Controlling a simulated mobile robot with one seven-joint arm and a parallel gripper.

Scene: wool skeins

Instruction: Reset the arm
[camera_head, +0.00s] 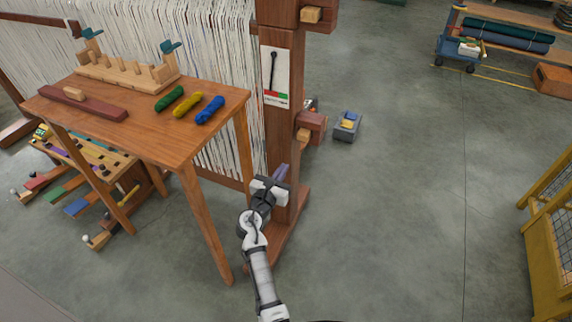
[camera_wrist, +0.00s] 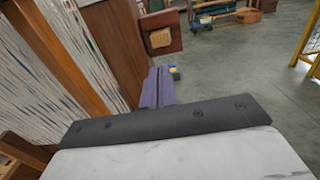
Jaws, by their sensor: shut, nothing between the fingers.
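My arm rises from the bottom middle of the head view, and my gripper (camera_head: 281,172) is in front of the loom's wooden post (camera_head: 280,110), right of the table. In the wrist view the two purple-grey fingers of my gripper (camera_wrist: 157,86) lie side by side, shut, with nothing between them. On the wooden table (camera_head: 150,133) lie a green skein (camera_head: 170,98), a yellow skein (camera_head: 187,106) and a blue skein (camera_head: 210,110), side by side near the right end, apart from my gripper.
A pegged wooden rack (camera_head: 125,77) and a dark red bar (camera_head: 82,103) are on the table. White warp threads (camera_head: 215,40) hang behind it, and pedals (camera_head: 75,207) show below. A grey bin (camera_head: 347,127) stands beyond the post. The floor right is clear up to a yellow cage (camera_head: 545,260).

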